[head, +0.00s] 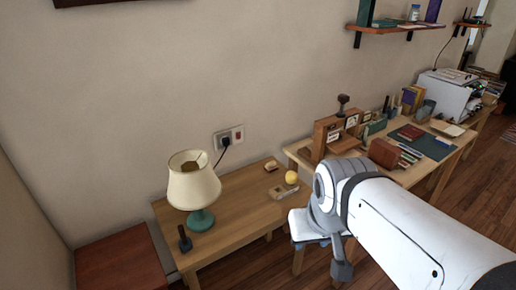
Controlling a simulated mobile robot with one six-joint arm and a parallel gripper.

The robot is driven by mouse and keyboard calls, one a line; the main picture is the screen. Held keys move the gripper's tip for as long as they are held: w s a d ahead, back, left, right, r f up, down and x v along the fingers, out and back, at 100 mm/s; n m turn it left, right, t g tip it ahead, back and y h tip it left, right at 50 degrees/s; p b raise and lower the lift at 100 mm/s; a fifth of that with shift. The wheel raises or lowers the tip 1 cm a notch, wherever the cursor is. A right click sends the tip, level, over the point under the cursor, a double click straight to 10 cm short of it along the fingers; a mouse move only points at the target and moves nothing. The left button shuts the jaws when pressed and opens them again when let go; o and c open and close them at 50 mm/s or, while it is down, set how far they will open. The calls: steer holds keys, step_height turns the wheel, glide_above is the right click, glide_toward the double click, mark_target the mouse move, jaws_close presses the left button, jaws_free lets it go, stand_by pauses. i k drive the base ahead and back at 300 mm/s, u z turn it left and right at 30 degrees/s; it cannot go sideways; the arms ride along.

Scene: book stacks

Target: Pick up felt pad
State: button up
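I cannot pick out a felt pad with certainty. On the low wooden table, a small tan block (271,166) lies near the wall, and a flat pale piece (284,194) lies beside a yellow ball (291,177). On the desk at right lies a dark green mat (427,146) with a red item on it. My white arm reaches in from the lower right. A grey end part, seemingly my gripper (341,270), hangs down in front of the tables. Its fingers are not clear, and I see nothing held.
A cream-shaded lamp (195,182) and a dark upright object (184,239) stand on the low table (236,222). The desk holds a wooden organizer (327,138), books and a white printer (446,97). A red-topped box (122,262) stands at left. Shelves hang above.

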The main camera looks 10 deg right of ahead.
mark_target(270, 167)
steer(key=z, duration=0.1)
steer(key=i, duration=1.4)
steer(key=z, duration=0.6)
steer(key=i, duration=0.45)
steer(key=z, duration=0.35)
steer(key=k, duration=0.7)
steer(key=z, duration=0.2)
steer(key=i, duration=0.7)
steer(key=u, duration=0.05)
